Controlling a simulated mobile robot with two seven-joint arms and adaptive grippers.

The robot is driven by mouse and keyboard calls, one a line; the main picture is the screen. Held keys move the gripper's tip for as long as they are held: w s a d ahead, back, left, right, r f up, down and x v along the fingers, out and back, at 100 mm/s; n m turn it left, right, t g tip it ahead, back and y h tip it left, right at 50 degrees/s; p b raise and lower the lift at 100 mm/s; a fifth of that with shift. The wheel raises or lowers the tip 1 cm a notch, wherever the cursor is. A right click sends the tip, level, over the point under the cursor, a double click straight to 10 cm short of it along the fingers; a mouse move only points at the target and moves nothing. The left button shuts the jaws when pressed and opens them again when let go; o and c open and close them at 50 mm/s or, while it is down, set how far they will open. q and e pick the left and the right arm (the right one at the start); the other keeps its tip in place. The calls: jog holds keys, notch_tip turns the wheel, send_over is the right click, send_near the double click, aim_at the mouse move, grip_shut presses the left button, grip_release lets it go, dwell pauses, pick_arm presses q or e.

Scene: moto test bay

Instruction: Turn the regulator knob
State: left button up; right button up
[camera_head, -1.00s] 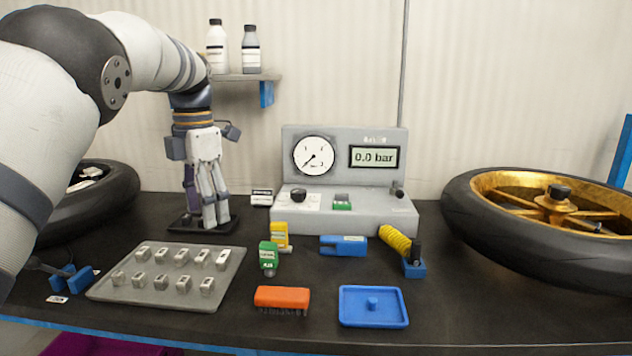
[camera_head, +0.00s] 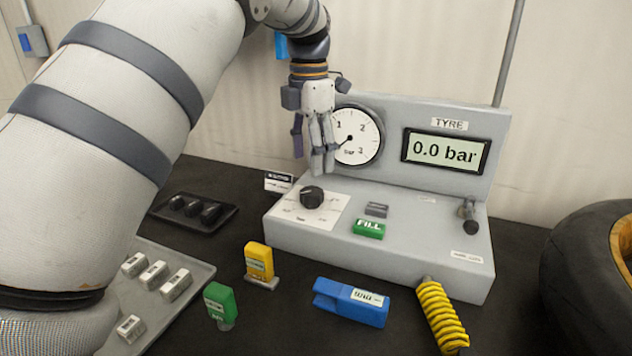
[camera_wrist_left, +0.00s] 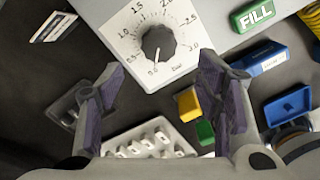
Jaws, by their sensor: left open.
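The regulator knob (camera_head: 312,197) is a round black knob on a white dial plate (camera_head: 325,217), on the left of the grey test console (camera_head: 385,250). In the left wrist view the knob (camera_wrist_left: 158,43) shows at top centre with its pointer towards the lower end of the scale, near 0. My left gripper (camera_head: 322,165) hangs fingers down above the knob, apart from it. In the left wrist view its two fingers (camera_wrist_left: 165,95) are spread and nothing is between them. The console display (camera_head: 445,151) reads 0.0 bar. My right gripper is out of view.
A round gauge (camera_head: 357,136) stands close behind my left gripper. A green FILL button (camera_head: 369,229) is right of the dial. A yellow item (camera_head: 259,261), a green item (camera_head: 220,302), a blue item (camera_head: 350,301) and a yellow coiled hose (camera_head: 440,312) lie in front. A tyre (camera_head: 590,260) is at right.

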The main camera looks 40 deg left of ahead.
aim_at(312, 190)
pick_arm(q)
jog(key=f, duration=0.7)
jog(key=shift+w+f+b, duration=0.2)
jog(key=shift+b, duration=0.15)
jog(key=shift+c, duration=0.5)
jog(key=c, duration=1.1)
